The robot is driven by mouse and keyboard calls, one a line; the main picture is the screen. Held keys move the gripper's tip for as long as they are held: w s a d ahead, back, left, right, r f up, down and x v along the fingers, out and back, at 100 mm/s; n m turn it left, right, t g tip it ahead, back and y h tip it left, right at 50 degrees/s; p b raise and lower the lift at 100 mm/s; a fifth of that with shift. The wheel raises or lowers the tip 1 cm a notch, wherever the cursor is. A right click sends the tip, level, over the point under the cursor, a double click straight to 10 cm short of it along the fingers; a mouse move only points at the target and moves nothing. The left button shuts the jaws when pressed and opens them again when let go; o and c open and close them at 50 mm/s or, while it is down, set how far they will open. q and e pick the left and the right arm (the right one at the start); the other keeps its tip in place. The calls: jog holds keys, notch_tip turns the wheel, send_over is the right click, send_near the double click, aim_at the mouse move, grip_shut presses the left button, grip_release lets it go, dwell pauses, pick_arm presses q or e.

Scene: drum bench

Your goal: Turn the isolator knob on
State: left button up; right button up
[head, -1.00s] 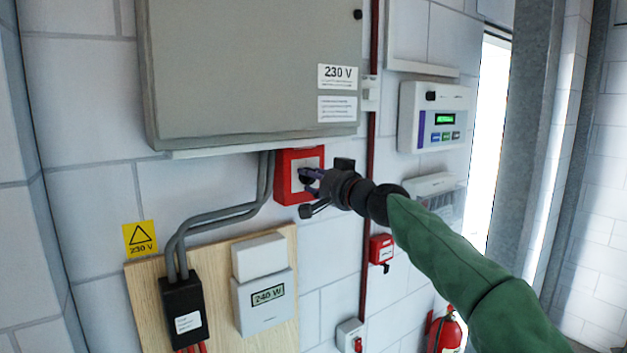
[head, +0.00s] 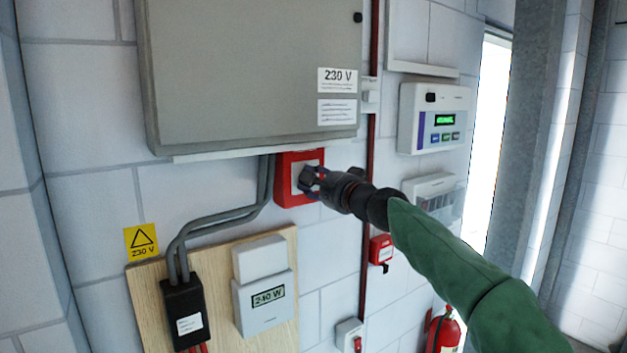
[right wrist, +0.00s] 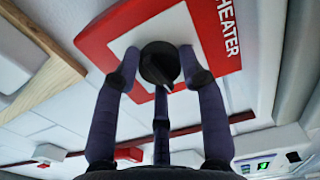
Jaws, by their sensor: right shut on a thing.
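The isolator is a red box (head: 285,195) with a pale front plate, fixed to the wall just below the grey cabinet. In the right wrist view its red rim (right wrist: 100,55) carries the word "HEATER". Its round black knob (right wrist: 158,60) sits between the dark fingers of my right gripper (right wrist: 158,75). The fingers are shut around the knob. In the head view my right gripper (head: 310,180) reaches the box's front from the right and hides most of the knob. My left gripper is in neither current view.
The grey cabinet (head: 245,70) overhangs the box closely. Grey cables (head: 215,215) run along its left side. A wooden board with a meter (head: 263,302) reading 240 W is below. A control panel (head: 433,118) and small red box (head: 381,249) are to the right.

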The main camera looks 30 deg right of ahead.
jog(key=shift+f+m, duration=0.1)
jog(key=shift+m, duration=0.5)
jog(key=o, duration=1.2)
jog(key=shift+c, duration=0.2)
jog(key=s, duration=1.2)
jog(key=shift+d, duration=0.45)
jog(key=shift+w, duration=0.1)
